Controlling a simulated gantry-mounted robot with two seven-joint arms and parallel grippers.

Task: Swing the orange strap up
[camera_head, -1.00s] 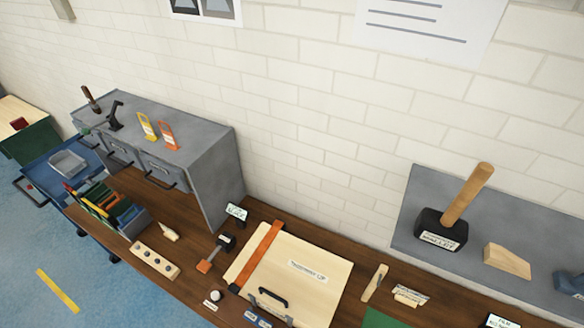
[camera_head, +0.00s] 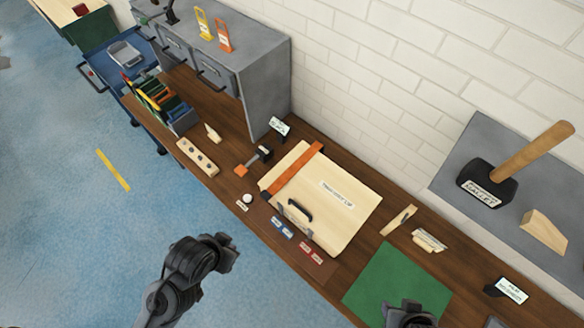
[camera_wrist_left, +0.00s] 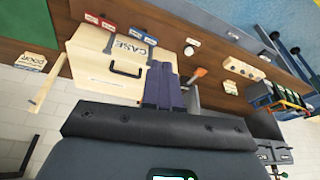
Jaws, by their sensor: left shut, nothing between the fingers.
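The orange strap (camera_head: 292,170) lies across the left part of the pale wooden case (camera_head: 335,205), from its back edge to a dark piece at its front edge. The case lies flat on the bench with a dark handle (camera_head: 297,212) at its front; the case (camera_wrist_left: 88,62) also shows in the left wrist view. My left gripper (camera_head: 228,247) is in front of the bench, apart from the strap. Its fingers (camera_wrist_left: 163,85) are shut and empty in the left wrist view, where I cannot make out the strap. My right gripper (camera_head: 410,310) is partly seen over the green mat; its jaws are unclear.
An orange-and-black tool (camera_head: 254,161) and a holed wooden block (camera_head: 197,157) lie left of the case. Small red and blue labels (camera_head: 282,228) sit along the front. A green mat (camera_head: 385,278) and a mallet (camera_head: 490,185) are to the right.

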